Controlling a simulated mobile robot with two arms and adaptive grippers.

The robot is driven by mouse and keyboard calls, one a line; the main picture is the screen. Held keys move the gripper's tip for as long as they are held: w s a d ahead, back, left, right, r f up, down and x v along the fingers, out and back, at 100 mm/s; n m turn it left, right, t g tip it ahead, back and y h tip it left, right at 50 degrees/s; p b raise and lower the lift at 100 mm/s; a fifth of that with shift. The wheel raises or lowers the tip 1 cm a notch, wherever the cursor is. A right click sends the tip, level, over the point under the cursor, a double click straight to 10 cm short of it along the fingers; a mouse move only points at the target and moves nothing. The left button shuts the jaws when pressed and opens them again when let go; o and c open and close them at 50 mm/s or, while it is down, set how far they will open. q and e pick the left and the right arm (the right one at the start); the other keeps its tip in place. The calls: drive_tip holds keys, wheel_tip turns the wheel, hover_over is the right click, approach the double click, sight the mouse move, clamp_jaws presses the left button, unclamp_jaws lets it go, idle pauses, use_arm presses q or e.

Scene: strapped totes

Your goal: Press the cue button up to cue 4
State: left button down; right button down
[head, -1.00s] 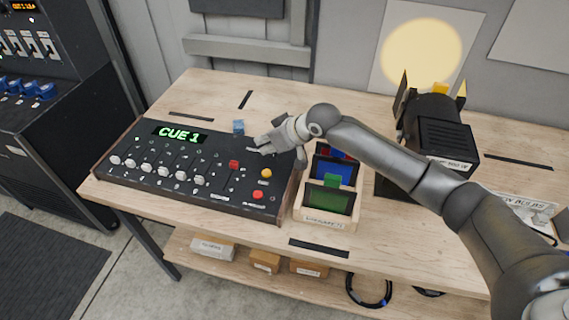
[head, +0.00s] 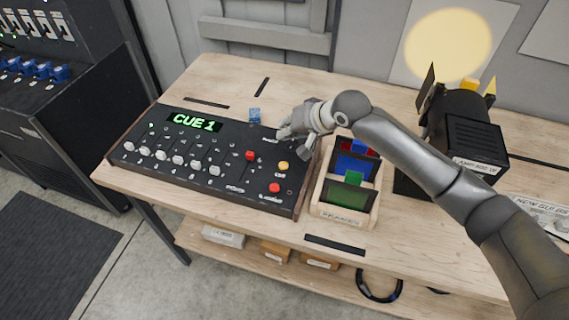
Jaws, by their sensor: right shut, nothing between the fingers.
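The black control console (head: 222,180) lies on the wooden table, and its green display (head: 194,122) reads CUE 1. On its right part are a red square cap (head: 250,155), a yellow round button (head: 283,166) and a red round button (head: 274,188). I cannot read which one is labelled as the cue button. My right gripper (head: 285,132) is shut and empty, at the console's back right corner, behind the yellow button. I cannot tell whether it touches the console, and it hides part of that corner. My left gripper is out of view.
A wooden rack (head: 343,217) with coloured gel frames stands right of the console, under my right arm. A black lamp (head: 466,130) stands further right. The table's back left is mostly clear.

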drive_tip(key=b, duration=0.8)
hover_over(286, 162)
drive_tip(key=shift+s+f, duration=0.1)
drive_tip(key=shift+f, duration=4.3)
drive_tip(key=shift+f, duration=0.15)
drive_tip(key=shift+f, duration=0.25)
